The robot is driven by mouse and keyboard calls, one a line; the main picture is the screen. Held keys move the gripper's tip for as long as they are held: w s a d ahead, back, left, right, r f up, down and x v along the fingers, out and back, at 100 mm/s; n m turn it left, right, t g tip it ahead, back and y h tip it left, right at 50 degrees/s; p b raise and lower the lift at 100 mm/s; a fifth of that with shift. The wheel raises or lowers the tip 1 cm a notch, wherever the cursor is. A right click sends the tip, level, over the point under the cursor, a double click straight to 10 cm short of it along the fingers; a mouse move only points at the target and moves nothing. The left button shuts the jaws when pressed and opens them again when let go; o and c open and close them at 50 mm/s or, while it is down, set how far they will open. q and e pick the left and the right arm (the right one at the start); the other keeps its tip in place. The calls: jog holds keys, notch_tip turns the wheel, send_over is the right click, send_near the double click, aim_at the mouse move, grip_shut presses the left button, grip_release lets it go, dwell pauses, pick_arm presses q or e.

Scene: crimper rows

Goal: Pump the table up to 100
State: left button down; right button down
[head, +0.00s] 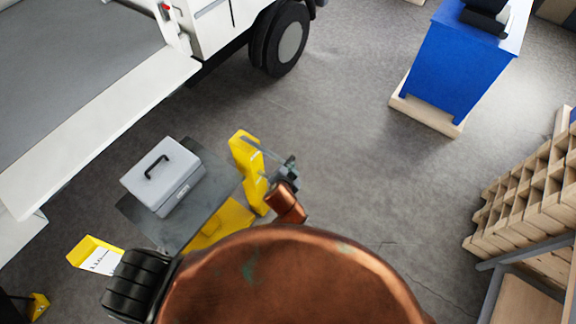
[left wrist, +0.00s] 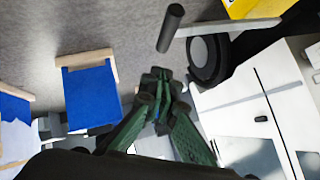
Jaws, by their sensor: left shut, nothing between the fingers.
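The lift table has a grey top (head: 137,212) and yellow frame parts, with a yellow upright (head: 248,165) at its right end. A yellow plate with a white marked label (head: 100,260) stands at its lower left; its marks are too small to read. In the left wrist view the left fingers (left wrist: 161,82) are shut and empty. A dark rod (left wrist: 170,28) on a light grey bar lies beyond their tips, apart from them. My right gripper is out of view.
A light grey box with a black handle (head: 163,182) sits on the table top. A white truck with a dark wheel (head: 285,40) stands behind. A blue cabinet (head: 455,65) is at the upper right, wooden racks (head: 530,195) at the right. Grey floor between is clear.

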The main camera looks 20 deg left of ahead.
pick_arm(q)
notch_tip(320, 180, down, 5)
jog(key=w+a, duration=0.2)
jog(key=shift+w+f, duration=0.2)
jog(key=shift+w, duration=0.2)
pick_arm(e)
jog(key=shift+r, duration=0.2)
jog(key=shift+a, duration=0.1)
